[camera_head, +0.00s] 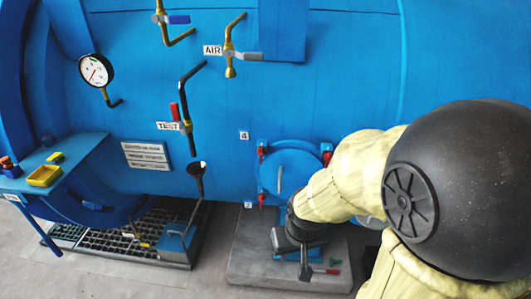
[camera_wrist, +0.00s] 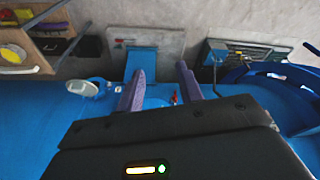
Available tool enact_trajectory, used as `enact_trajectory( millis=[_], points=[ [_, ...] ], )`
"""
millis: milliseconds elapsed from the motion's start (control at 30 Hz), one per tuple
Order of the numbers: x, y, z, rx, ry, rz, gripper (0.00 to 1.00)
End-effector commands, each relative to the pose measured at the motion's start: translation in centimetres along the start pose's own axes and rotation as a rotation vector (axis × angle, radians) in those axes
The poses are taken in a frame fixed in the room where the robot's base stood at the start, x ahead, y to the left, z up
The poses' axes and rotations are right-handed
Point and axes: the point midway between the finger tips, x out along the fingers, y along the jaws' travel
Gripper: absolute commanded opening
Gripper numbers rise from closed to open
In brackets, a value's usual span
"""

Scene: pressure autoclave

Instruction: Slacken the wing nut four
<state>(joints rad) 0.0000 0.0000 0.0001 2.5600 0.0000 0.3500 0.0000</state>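A round blue hatch (camera_head: 288,172) sits low on the blue vessel, partly hidden by my arm. Red wing nuts show on its rim: upper left (camera_head: 262,151), upper right (camera_head: 327,157) and lower left (camera_head: 262,199). A plate marked 4 (camera_head: 244,135) is just up and left of the upper-left nut. In the wrist view, my gripper (camera_wrist: 162,86) has two purple fingers spread apart, with a visible gap. A small red part (camera_wrist: 174,98) shows in the gap, nearer the right finger. Which nut it is, and whether a finger touches it, I cannot tell.
A grey slab (camera_head: 250,262) lies below the hatch. A black grating (camera_head: 150,235) is left of it. A blue shelf (camera_head: 75,160) with a yellow tray (camera_head: 45,175) juts out at left. Pipes with TEST (camera_head: 168,126) and AIR (camera_head: 213,50) labels stick out above.

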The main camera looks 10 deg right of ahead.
Motion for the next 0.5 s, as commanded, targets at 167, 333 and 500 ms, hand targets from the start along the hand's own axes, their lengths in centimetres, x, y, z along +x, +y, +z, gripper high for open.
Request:
enact_trajectory(
  millis=[167,333,500],
  points=[
    [0.1,-0.1,-0.2,-0.001,0.007,-0.001,0.42],
    [1.3,-0.9,-2.7,-0.012,0.086,-0.017,0.42],
    [3.6,-2.9,-8.0,-0.025,0.271,-0.044,0.42]
  ],
)
